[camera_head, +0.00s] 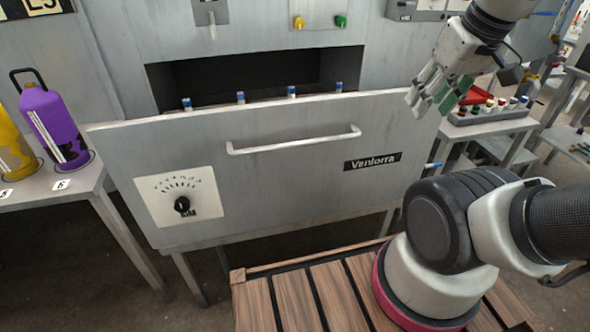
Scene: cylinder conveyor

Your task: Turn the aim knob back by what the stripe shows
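The aim knob (183,206) is a small black knob low on a white dial plate (151,205), at the left of the grey front panel. Tick marks arc above it. Its exact setting is too small to read. A purple cylinder (57,127) with a black handle and white slanted stripes stands on the left table by a label "6". A yellow cylinder (14,150) with white stripes stands beside it, cut by the frame edge, by a label "5". My gripper (431,103) is at the upper right, far from the knob. Its fingers look apart, with nothing clearly held.
The panel (290,185) has a long bar handle (294,141) and a "Venlorra" plate (372,161). Several blue-topped pegs line the dark opening above it. A tray (490,115) of coloured pieces stands at right. A slatted wooden platform (297,297) lies in front.

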